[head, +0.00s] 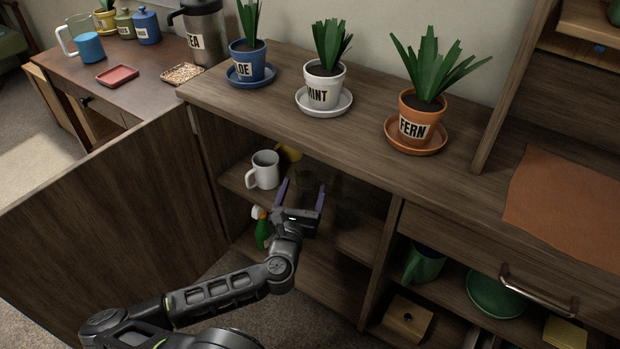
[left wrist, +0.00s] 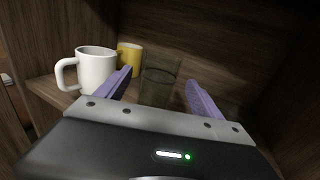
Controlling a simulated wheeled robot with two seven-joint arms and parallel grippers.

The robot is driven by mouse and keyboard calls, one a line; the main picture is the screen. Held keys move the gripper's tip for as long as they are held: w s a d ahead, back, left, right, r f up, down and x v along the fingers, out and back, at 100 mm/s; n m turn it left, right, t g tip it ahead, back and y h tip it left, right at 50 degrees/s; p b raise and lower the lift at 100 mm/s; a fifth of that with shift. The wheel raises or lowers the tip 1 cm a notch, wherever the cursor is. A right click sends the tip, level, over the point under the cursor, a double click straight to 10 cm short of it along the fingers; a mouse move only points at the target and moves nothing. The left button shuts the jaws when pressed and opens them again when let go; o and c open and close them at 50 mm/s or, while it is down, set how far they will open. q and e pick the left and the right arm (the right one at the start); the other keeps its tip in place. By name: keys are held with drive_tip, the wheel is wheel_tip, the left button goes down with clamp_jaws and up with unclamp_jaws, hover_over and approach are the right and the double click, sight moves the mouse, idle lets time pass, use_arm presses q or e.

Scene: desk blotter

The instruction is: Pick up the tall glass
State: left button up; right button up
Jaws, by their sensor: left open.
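The tall glass (left wrist: 157,88) is clear, dark-looking and upright on the cabinet's upper inner shelf in the left wrist view. In the head view it is too dim to make out clearly. My left gripper (head: 302,186) reaches into the open cabinet at shelf height, its purple fingers spread. In the left wrist view the open fingers (left wrist: 160,78) stand to either side of the glass, which shows between them; I see no contact. The gripper body hides the glass's lower part. My right gripper is not in view.
A white mug (head: 263,170) stands left of my gripper, with a yellow mug (left wrist: 129,58) behind it. A green spray bottle (head: 262,230) is on the lower level. The open cabinet door (head: 120,215) is at left. Potted plants, including the fern (head: 415,115), line the top above.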

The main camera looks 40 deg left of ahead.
sight(308, 171)
use_arm(q)
drive_tip(key=shift+s, duration=0.1)
drive_tip(key=shift+x, duration=1.3)
drive_tip(key=shift+b+x, duration=0.65)
drive_tip(key=shift+x, duration=2)
drive_tip(key=c, duration=1.7)
